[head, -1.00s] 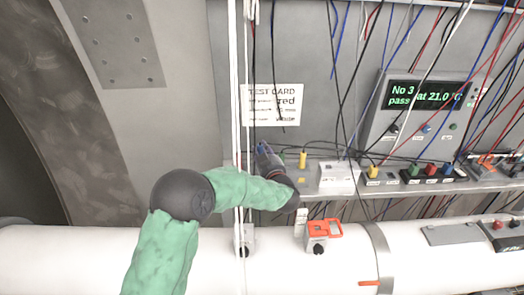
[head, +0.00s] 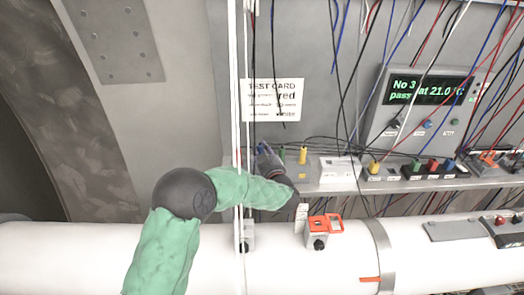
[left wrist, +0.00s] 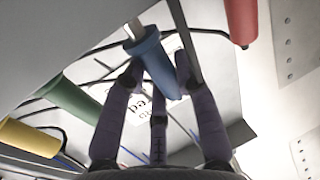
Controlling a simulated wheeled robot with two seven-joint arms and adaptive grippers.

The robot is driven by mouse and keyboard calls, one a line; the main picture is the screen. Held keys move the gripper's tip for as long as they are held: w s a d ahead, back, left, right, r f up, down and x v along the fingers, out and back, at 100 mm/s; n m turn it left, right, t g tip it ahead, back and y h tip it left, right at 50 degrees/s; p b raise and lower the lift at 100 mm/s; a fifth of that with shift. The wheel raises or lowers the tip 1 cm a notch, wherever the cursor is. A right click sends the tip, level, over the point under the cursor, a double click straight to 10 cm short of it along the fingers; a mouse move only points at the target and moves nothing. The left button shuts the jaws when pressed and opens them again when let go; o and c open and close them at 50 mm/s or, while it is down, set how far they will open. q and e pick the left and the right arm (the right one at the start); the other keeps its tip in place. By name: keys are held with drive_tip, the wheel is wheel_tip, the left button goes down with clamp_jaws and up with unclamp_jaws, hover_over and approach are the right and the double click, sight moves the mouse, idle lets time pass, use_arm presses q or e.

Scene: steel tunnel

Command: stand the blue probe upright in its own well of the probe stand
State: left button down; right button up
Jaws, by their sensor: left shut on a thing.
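My left gripper (head: 268,158) is shut on the blue probe (left wrist: 152,52), which sits tilted between its fingers in the left wrist view. The probe's bare metal tip (left wrist: 134,29) points up and left there. In the head view the blue probe (head: 261,148) shows only as a small bit of blue at the fingers. The probe stand (head: 303,176) is on the shelf, partly behind my forearm, with a green probe (head: 283,155) and a yellow probe (head: 303,155) upright at it. The blue probe's own well cannot be made out. My right gripper is not in view.
A red probe (left wrist: 241,22) shows at the upper right of the left wrist view. A white box (head: 340,174) and a row of coloured plugs (head: 432,166) fill the shelf to the right. Cables hang in front. A white pipe (head: 200,258) runs below the shelf.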

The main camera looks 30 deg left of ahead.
use_arm(q)
drive_tip(key=shift+f+b, duration=0.5)
drive_tip(key=shift+f, duration=0.25)
drive_tip(key=c, duration=0.9)
unclamp_jaws()
drive_tip(key=shift+r, duration=0.1)
